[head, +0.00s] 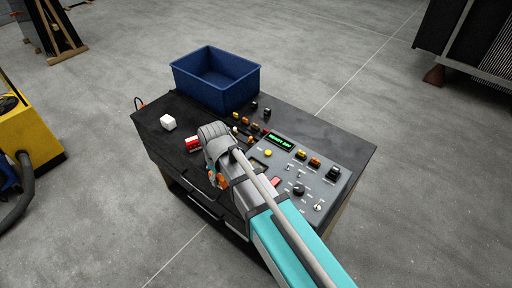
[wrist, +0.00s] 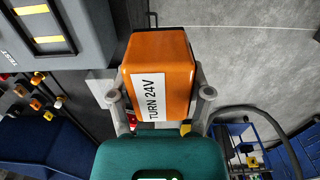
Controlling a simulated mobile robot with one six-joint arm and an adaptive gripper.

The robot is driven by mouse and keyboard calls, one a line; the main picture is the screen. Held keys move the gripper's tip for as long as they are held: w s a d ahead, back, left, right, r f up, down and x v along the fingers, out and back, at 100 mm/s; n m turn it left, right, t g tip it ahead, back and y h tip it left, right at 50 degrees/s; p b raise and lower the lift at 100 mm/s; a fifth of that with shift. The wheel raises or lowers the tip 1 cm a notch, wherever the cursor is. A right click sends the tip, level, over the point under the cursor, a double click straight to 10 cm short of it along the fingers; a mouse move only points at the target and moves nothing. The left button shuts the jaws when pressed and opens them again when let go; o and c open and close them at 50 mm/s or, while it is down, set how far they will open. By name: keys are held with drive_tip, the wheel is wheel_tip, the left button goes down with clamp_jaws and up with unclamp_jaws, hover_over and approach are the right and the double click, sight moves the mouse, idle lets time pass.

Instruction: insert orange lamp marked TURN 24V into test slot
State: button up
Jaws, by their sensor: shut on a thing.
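The orange lamp (wrist: 175,50), with a white label reading TURN 24V, is between the two fingers of my gripper (wrist: 161,94) in the wrist view. My gripper is shut on it. In the head view my gripper (head: 216,178) is over the front of the dark bench, left of the grey test panel (head: 325,185), with a little orange showing. The panel's slot area, with yellow strips (wrist: 44,26), shows at the top left of the wrist view, apart from the lamp. Part of the panel is hidden behind my arm in the head view.
A blue bin (head: 215,80) stands at the back of the bench. Several small coloured lamps stand between bin and panel. The panel carries a green display (head: 279,141), knobs and switches.

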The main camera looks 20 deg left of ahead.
drive_tip(key=shift+w, duration=0.1)
drive_tip(key=w+d+r+p, duration=0.2)
drive_tip(key=w+d, duration=0.5)
drive_tip(key=w, duration=0.5)
drive_tip(key=shift+w+d+r, duration=0.15)
drive_tip(key=shift+w+d, duration=0.1)
drive_tip(key=shift+w, duration=0.05)
drive_tip(key=shift+f+b, duration=2.45)
drive_tip(key=shift+f, duration=0.15)
drive_tip(key=shift+f+b, duration=0.55)
drive_tip(key=shift+f, duration=0.05)
idle(1.1)
drive_tip(key=shift+r, duration=0.15)
drive_tip(key=shift+r+p, duration=0.3)
drive_tip(key=shift+p, duration=0.1)
